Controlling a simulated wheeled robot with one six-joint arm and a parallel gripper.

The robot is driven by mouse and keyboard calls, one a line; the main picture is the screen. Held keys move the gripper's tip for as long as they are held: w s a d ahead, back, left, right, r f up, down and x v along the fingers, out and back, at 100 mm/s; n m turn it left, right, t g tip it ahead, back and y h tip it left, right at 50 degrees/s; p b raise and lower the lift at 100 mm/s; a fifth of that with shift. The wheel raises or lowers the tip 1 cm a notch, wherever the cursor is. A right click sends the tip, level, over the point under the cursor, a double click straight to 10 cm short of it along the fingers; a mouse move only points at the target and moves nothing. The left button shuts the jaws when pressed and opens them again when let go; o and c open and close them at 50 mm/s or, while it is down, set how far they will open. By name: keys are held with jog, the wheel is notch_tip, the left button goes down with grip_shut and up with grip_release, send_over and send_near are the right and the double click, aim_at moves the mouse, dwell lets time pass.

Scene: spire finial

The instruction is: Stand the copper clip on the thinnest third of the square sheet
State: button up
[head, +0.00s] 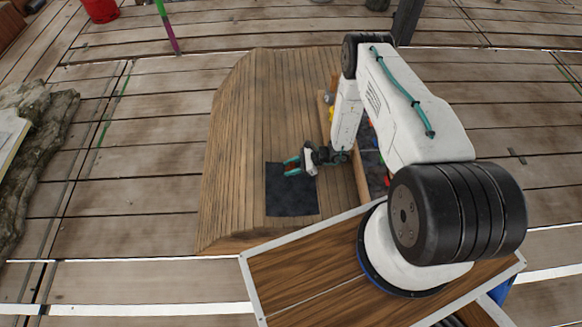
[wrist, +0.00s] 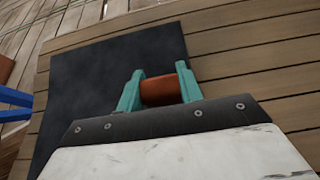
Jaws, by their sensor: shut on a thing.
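The copper clip (wrist: 161,89) shows in the wrist view as a short reddish-brown cylinder between the two teal fingers. My gripper (wrist: 160,88) is shut on it. The dark square sheet (wrist: 100,75) lies on the slatted wooden surface, and the clip appears over or near its edge in the wrist view. In the head view my gripper (head: 291,167) is over the upper part of the sheet (head: 291,200). The clip is too small to make out there. I cannot tell its height above the sheet, nor any difference in the sheet's thickness.
The sheet lies on a slatted wooden table (head: 235,165) with free room to its left and above. A wooden-edged tray (head: 360,180) with coloured items stands to the right, partly hidden by my arm. A blue object (wrist: 14,107) shows at the wrist view's left edge.

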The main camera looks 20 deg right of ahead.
jog(key=shift+f, duration=0.1)
jog(key=o, duration=1)
jog(key=shift+d+r, duration=0.25)
jog(key=v, duration=1.1)
jog(key=shift+s+d+r, duration=0.1)
jog(key=shift+s+d, duration=0.05)
jog(key=shift+d, duration=0.05)
